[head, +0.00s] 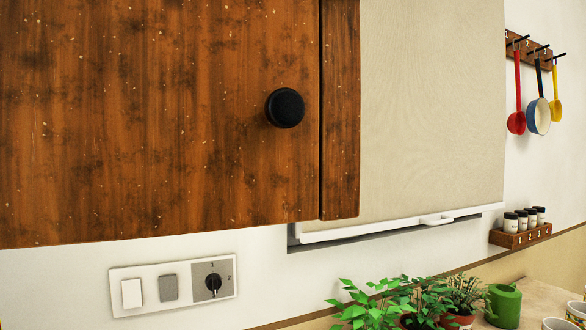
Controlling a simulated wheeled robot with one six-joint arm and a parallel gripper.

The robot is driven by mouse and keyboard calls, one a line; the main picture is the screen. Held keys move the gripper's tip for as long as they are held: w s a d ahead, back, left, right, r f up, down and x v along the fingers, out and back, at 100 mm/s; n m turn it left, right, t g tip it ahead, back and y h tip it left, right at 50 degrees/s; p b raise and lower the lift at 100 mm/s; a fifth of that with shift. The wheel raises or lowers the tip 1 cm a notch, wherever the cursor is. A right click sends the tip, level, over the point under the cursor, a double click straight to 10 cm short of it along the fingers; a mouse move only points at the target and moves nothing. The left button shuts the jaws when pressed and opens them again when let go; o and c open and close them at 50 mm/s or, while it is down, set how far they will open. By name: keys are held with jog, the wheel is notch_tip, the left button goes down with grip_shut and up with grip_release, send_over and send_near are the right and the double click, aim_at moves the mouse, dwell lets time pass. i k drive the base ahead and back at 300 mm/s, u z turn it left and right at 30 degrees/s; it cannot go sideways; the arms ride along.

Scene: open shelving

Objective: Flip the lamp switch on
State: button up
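A pale wall plate (147,309) is on the white wall at the lower left, below the wooden cabinet. It holds a white rocker switch (132,293) on the left, a grey rocker switch (168,288) in the middle and a black rotary knob (213,282) on a grey panel at the right. Small marks, a 1 and a 2, are printed by the knob. I cannot tell which of these is the lamp switch, nor their on or off state. No lamp shows. My gripper is not in view.
A brown wooden cabinet door (160,110) with a round black knob (285,108) hangs above the plate. A roller blind (430,100) is beside it. Potted plants (400,302), a green can (503,305), a jar rack (520,236) and hanging ladles (516,122) are to the right.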

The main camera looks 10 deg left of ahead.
aim_at(131, 288)
jog(key=u, duration=1.3)
